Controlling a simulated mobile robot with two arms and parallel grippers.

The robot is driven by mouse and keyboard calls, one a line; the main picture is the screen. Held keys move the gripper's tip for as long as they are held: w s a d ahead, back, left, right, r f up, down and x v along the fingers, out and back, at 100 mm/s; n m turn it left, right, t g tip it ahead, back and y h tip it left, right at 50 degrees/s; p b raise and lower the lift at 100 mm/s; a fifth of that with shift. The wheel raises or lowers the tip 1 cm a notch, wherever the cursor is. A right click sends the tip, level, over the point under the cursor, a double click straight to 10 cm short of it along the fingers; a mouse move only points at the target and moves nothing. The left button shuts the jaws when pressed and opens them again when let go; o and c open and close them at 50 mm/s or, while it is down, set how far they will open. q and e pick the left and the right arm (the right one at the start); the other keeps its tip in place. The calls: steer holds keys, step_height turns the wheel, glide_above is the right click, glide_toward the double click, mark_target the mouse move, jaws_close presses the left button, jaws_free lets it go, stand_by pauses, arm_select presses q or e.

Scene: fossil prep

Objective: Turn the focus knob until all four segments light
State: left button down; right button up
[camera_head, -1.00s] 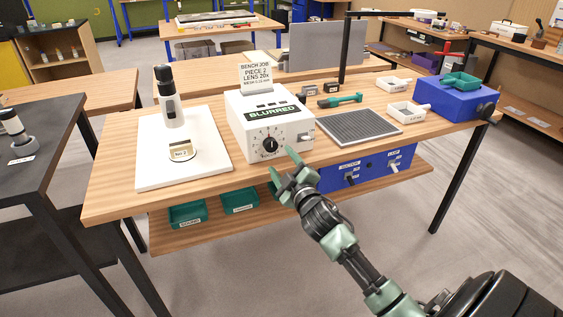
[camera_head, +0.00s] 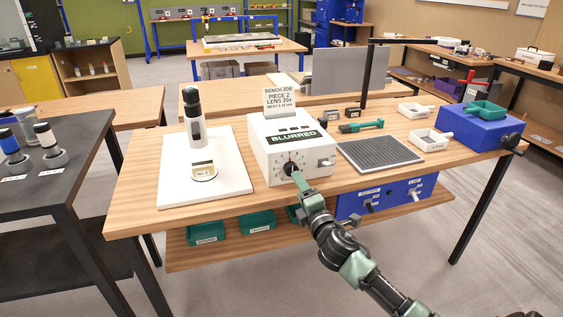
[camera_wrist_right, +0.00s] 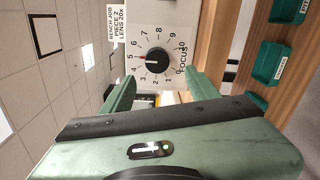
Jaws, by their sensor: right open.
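The white focus box (camera_head: 262,158) stands on the wooden bench, with a green-lettered "BLURRED" display (camera_head: 293,137) on it. Several dark segments (camera_head: 295,127) show above the display. The black focus knob (camera_head: 289,169) is on the front face; in the right wrist view the knob (camera_wrist_right: 154,62) sits inside a numbered dial, its red mark near 5. My right gripper (camera_head: 301,186) is just in front of the knob; in the wrist view its fingers (camera_wrist_right: 158,88) are apart with the knob beyond the gap. Contact cannot be told. My left gripper is out of view.
A white microscope stand (camera_head: 195,125) with a labelled sample is left of the box. A dark grid mat (camera_head: 380,154), white trays (camera_head: 430,140) and a blue box (camera_head: 470,125) are to the right. Green bins (camera_head: 207,232) sit on the shelf below.

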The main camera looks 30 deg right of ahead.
mark_target(291, 169)
steer(key=w+n, duration=0.2)
steer(key=n, duration=0.2)
steer(key=w+d+n+p, duration=0.1)
steer(key=w+n, duration=0.1)
steer(key=n, duration=0.3)
steer(key=w+d+n, duration=0.1)
steer(key=w+n, duration=0.1)
steer(key=n, duration=0.3)
steer(key=shift+w+r, duration=0.15)
steer(key=shift+w, duration=0.25)
jaws_close()
